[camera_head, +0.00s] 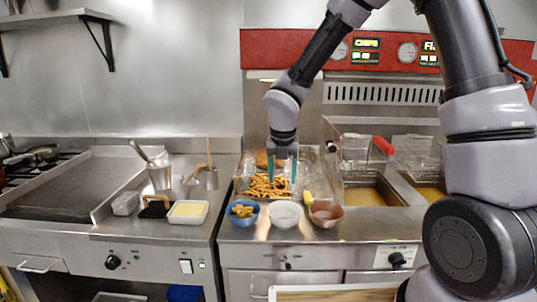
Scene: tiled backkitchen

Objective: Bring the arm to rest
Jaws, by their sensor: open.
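My gripper (283,173) hangs from my bent arm over the metal counter, pointing down. Its two teal fingers are apart. They are just above or beside a pile of brown, fry-like food (264,187) on a tray; I cannot tell whether they touch it. Nothing shows clearly held between the fingers. The upper part of my arm fills the right side of the view.
In front stand a blue bowl with food (243,212), a white bowl (284,214) and a brown bowl (325,213). Right is a fryer (368,194) with baskets and a red handle (384,146). Left are metal pots (160,177), a white tray (188,212) and a flat griddle (75,185).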

